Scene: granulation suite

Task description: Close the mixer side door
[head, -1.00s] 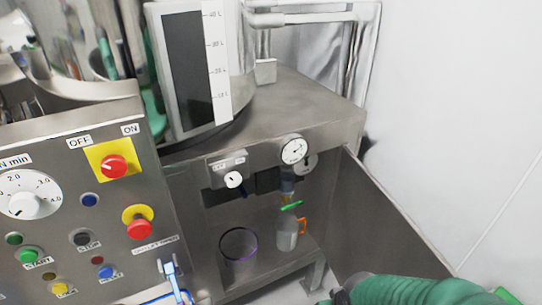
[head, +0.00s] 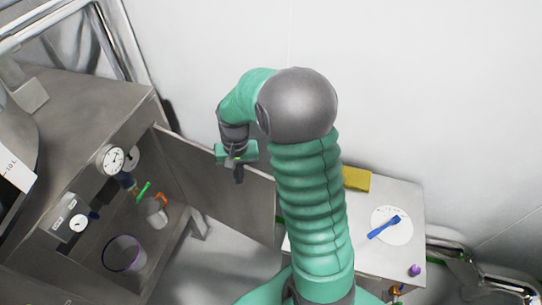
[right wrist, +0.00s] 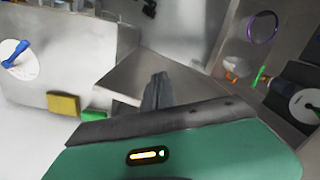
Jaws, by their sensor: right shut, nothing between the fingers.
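The mixer side door (head: 215,190) is a flat grey metal panel standing open, swung out from the right side of the cabinet in the head view. My right gripper (head: 239,178) points down, shut and empty, at the top of the door near its free end. I cannot tell whether it touches the door. In the right wrist view the shut fingers (right wrist: 157,92) show in front of a grey panel that appears to be the door (right wrist: 180,78). Inside the open cabinet are a jug (head: 155,212) and a round container with a purple rim (head: 124,254). My left gripper is not in view.
A side table (head: 408,200) stands right of the door, with a yellow sponge (head: 356,179), a blue scoop (head: 384,227) on a white disc and a purple-topped item (head: 414,270). A white wall rises behind.

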